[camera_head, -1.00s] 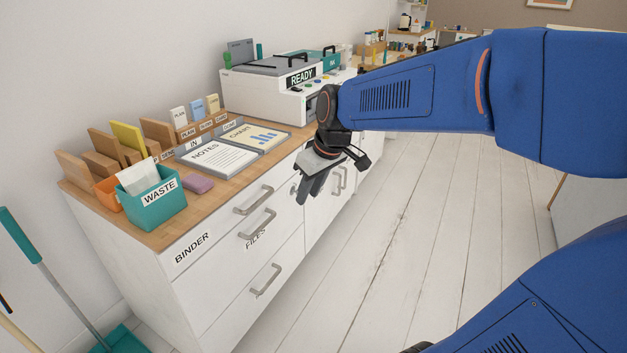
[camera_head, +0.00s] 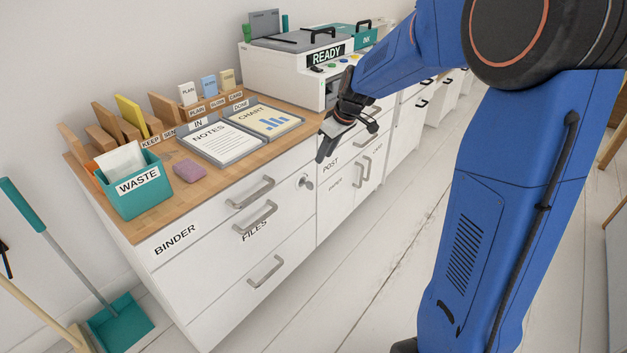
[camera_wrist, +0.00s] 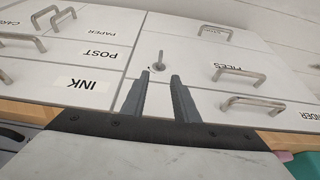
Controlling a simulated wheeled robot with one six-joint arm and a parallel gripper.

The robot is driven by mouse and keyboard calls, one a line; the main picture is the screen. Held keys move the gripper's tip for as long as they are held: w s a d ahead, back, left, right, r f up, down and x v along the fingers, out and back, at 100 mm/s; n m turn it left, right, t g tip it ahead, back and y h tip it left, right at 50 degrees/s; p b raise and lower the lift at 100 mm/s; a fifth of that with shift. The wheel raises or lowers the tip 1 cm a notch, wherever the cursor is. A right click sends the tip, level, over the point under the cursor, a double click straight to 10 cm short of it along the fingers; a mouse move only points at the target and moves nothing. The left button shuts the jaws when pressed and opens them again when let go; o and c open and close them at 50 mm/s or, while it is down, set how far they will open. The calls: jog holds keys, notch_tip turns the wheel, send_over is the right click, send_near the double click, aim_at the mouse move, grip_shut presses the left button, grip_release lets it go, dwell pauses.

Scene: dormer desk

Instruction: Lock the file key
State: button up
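The file key (camera_head: 306,182) is a small grey metal piece on the white cabinet front, right of the upper drawer handles. My gripper (camera_head: 323,152) is above and slightly right of the key in the head view. In the wrist view my gripper (camera_wrist: 161,76) has its two fingers apart with nothing between them. They do not appear to touch the key.
The files drawer handles (camera_head: 255,219) stick out left of the key, and the post and paper door handles (camera_head: 366,170) to its right. The desktop above holds notes (camera_head: 222,142), a waste bin (camera_head: 133,192) and a printer (camera_head: 290,75). The floor in front is clear.

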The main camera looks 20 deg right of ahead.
aim_at(311, 183)
jog(key=x, duration=1.5)
jog(key=shift+s+f, duration=0.1)
jog(key=shift+f, duration=0.15)
jog(key=shift+c, duration=0.3)
grip_shut()
